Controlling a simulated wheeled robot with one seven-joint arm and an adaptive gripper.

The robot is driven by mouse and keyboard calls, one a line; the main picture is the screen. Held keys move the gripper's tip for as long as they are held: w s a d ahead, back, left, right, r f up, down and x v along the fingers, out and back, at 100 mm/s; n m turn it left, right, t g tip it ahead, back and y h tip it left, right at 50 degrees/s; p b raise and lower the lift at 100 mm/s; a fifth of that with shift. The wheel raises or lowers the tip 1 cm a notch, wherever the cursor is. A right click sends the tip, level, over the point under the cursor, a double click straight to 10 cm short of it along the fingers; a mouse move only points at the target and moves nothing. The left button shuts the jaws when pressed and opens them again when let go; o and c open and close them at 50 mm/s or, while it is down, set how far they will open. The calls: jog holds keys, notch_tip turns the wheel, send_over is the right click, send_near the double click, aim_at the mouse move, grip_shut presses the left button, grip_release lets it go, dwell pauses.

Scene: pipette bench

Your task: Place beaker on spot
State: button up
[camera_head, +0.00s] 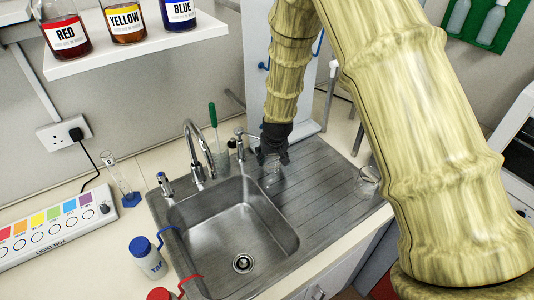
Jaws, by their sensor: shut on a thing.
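My gripper (272,158), dark grey, points down over the left part of the ribbed steel drainboard, just right of the sink. It is shut on a clear glass beaker (271,173), which is small and partly hidden by the fingers. I cannot tell whether the beaker touches the drainboard (318,190). Another clear glass vessel (368,181) stands at the drainboard's right end, partly beside my arm. No marked spot can be made out.
The sink basin (235,235) has a tap (195,155) behind it. A glass holding a green-handled brush (212,115) stands near the tap. Blue-capped (146,256) and red-capped bottles stand in front. A shelf (135,45) carries labelled bottles. The middle drainboard is clear.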

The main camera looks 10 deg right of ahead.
jog(key=shift+w+d+f+b, duration=0.1)
jog(key=shift+d+f+b, duration=0.15)
jog(key=shift+f, duration=0.2)
jog(key=shift+s+a+r, duration=0.15)
jog(key=shift+s+r, duration=0.3)
jog(key=shift+w+a+f, duration=0.1)
jog(key=shift+w+f, duration=0.05)
jog(key=shift+f, duration=0.05)
jog(key=o, duration=0.9)
jog(key=shift+w+a+f, duration=0.1)
jog(key=shift+w+f, duration=0.05)
jog(key=o, duration=0.4)
jog(key=shift+c, duration=0.2)
jog(key=shift+o, duration=0.2)
jog(key=shift+d, duration=0.2)
jog(key=shift+r, duration=0.2)
jog(key=b+v, duration=0.4)
jog(key=v, duration=0.8)
